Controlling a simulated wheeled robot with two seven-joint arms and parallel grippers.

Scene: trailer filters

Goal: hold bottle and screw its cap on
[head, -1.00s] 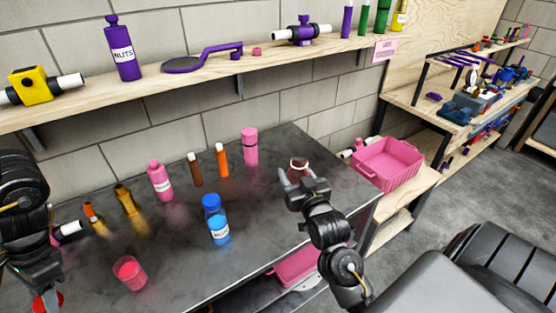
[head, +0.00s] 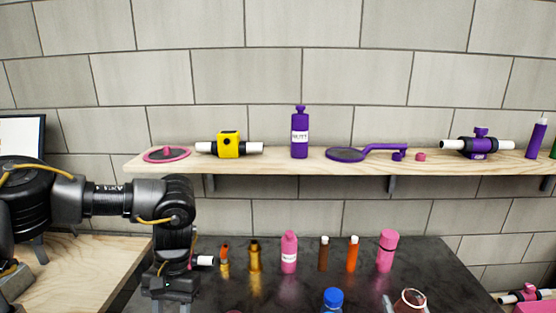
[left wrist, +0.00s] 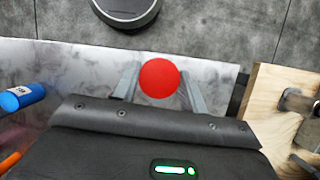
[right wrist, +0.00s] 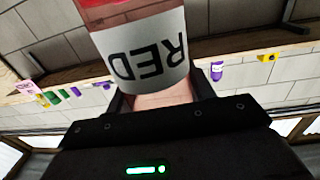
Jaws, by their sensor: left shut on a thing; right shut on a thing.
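The bottle (right wrist: 140,55) has a white label reading RED and reddish contents. My right gripper (right wrist: 160,92) is shut on it. In the head view, the bottle's uncapped top (head: 412,298) shows at the bottom edge, with my right gripper's fingertips (head: 402,304) around it. The round red cap (left wrist: 159,78) sits between the fingers of my left gripper (left wrist: 158,92), which is shut on it. In the head view, my left arm comes down at the left; its fingertips and the cap are below the picture. Cap and bottle are well apart.
On the dark table (head: 450,285) stand a pink bottle (head: 289,252), a pink container (head: 387,250), orange, brown and gold items, and a blue-capped bottle (head: 333,298). A wooden shelf (head: 270,160) with several parts runs above. A wooden bench (head: 85,265) is at the left.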

